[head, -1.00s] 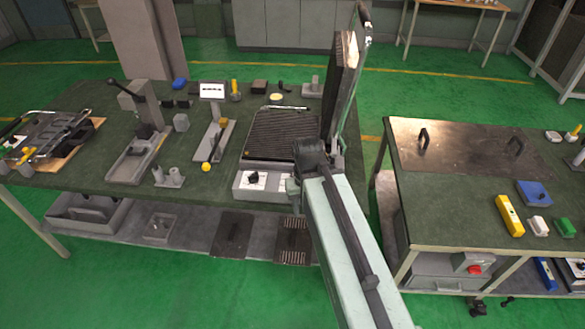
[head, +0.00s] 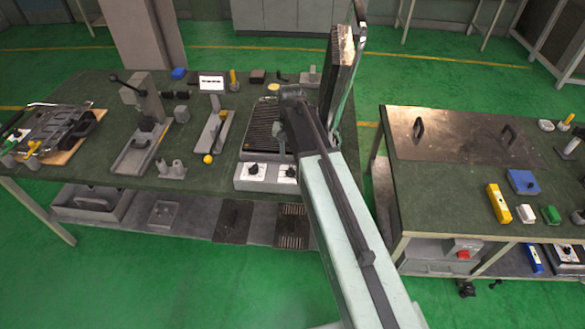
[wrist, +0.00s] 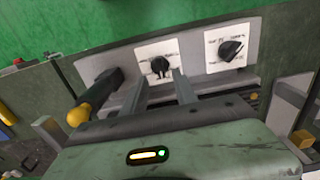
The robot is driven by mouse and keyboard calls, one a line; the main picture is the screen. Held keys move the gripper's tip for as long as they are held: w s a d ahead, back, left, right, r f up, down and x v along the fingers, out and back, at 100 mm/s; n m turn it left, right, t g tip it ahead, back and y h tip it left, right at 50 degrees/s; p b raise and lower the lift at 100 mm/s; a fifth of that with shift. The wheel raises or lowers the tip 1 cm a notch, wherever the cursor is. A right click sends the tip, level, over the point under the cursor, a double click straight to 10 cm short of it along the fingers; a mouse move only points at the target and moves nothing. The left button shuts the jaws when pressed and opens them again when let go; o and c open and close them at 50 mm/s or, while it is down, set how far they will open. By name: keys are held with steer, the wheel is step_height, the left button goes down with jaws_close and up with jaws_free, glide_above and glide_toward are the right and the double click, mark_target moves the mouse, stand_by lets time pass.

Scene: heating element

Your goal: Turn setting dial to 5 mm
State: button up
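The heating press stands on the left bench with its lid raised, and its grey front panel (head: 273,177) carries two dials. In the wrist view, one black dial (wrist: 161,66) on a white plate lies just beyond and between my fingertips. A second black dial (wrist: 231,50), turned at an angle, sits to its right. They also show in the head view as the left dial (head: 254,169) and right dial (head: 291,172). The scale markings are too small to read. My gripper (wrist: 159,80) is open. I cannot tell whether its fingers touch the dial.
A black bar with a yellow end (wrist: 78,115) lies close left of my fingers in the wrist view. The raised lid (head: 338,75) stands beside my arm. A lever device with a yellow ball (head: 208,159) is left of the press. Another bench (head: 450,205) stands right.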

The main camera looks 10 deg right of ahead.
mark_target(291, 169)
step_height(291, 169, down, 7)
steer(key=b, duration=0.6)
steer(key=shift+r, duration=0.1)
jaws_close()
steer(key=shift+d, duration=0.25)
steer(key=shift+a, duration=0.1)
